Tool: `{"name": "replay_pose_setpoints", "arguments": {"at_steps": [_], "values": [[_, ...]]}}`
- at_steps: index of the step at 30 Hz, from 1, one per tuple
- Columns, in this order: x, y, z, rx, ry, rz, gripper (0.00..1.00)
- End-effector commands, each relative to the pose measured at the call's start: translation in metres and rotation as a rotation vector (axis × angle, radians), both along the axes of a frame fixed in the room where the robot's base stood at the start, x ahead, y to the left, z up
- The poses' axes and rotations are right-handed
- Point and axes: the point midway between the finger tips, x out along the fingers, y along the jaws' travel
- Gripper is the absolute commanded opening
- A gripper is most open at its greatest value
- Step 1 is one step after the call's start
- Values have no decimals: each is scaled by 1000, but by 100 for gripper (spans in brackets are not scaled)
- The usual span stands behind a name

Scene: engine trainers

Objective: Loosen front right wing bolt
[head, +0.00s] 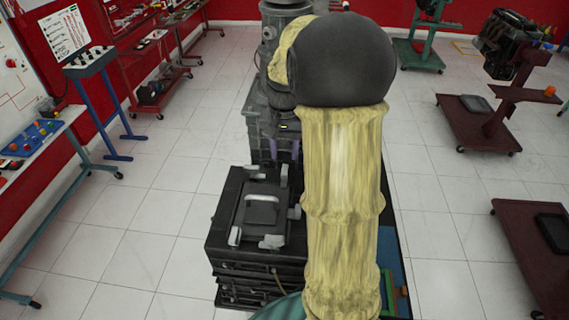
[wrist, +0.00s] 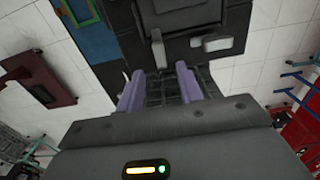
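A black box-shaped unit (head: 226,215) stands below my arm in the head view, with a raised square plate on top. Pale grey wing bolts (head: 235,236) sit around the plate; my arm may hide part of its right side. In the wrist view, one wing bolt (wrist: 157,48) stands just beyond the fingertips and another (wrist: 217,43) lies to its right. I cannot tell which is the front right one. My gripper (head: 284,150) has purple fingers and hangs beyond the unit's far edge. In the wrist view, the fingers (wrist: 160,78) are apart, with no bolt between them.
A blue and green surface (head: 391,270) lies right of my arm. A dark red trolley (head: 530,240) stands farther right. The tiled floor (head: 140,240) at left is clear.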

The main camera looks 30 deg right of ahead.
Motion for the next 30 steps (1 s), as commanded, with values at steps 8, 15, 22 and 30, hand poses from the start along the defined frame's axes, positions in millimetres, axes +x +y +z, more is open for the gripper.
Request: {"name": "replay_pose_setpoints", "arguments": {"at_steps": [8,15,22,30], "values": [[-1,0,-46,2,5,0,36],[0,0,-60,0,0,0,36],[0,1,-60,0,0,2,30],[0,0,-59,-1,-1,0,0]]}}
